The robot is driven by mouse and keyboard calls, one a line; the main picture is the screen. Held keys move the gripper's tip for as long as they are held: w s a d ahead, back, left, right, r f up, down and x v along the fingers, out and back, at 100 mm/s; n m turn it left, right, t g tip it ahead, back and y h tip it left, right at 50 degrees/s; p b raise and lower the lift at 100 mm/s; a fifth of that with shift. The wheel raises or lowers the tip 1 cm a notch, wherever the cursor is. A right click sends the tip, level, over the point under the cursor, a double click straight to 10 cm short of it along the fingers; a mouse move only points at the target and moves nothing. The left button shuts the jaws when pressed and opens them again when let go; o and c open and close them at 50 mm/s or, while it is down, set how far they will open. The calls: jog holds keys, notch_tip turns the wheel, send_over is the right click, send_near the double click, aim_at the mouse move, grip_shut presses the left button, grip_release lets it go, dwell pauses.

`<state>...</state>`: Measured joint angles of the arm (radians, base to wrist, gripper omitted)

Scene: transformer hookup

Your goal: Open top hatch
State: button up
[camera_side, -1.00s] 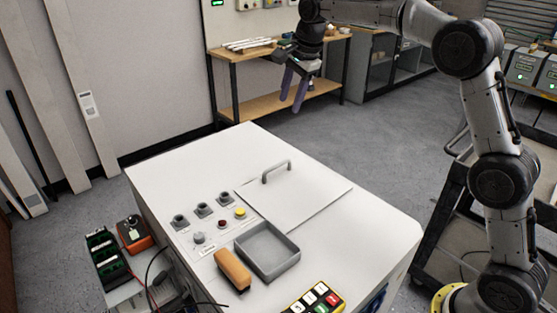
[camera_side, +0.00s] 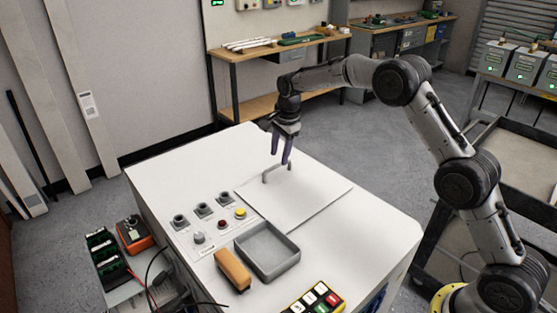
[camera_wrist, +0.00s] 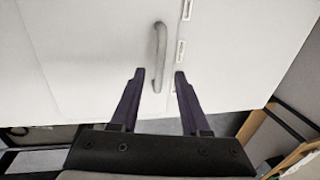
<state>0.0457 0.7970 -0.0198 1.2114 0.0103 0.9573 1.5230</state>
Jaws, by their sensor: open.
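The top hatch (camera_side: 305,205) is a flat white panel lying closed in the top of the white cabinet. Its grey bar handle (camera_side: 277,172) stands up near the hatch's far left edge. My gripper (camera_side: 281,158) is over the handle in the side view, with its dark purple fingers pointing down. In the wrist view my gripper (camera_wrist: 159,73) is open, and the handle (camera_wrist: 160,55) shows between and ahead of the fingertips. The fingers look apart from the handle; the exact height gap is hard to tell.
On the cabinet top (camera_side: 160,165) are a grey tray (camera_side: 267,250), an orange-brown block (camera_side: 233,270), several knobs and buttons (camera_side: 211,220) and a coloured keypad (camera_side: 315,300). A workbench (camera_side: 275,50) stands behind. The cabinet top's far left area is clear.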

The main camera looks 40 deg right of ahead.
aim_at(278, 165)
jog(key=shift+w+f, duration=0.15)
jog(key=shift+f, duration=0.6)
jog(key=shift+w+f, duration=0.15)
jog(key=shift+f, duration=0.6)
grip_shut()
jog(key=shift+r, duration=0.1)
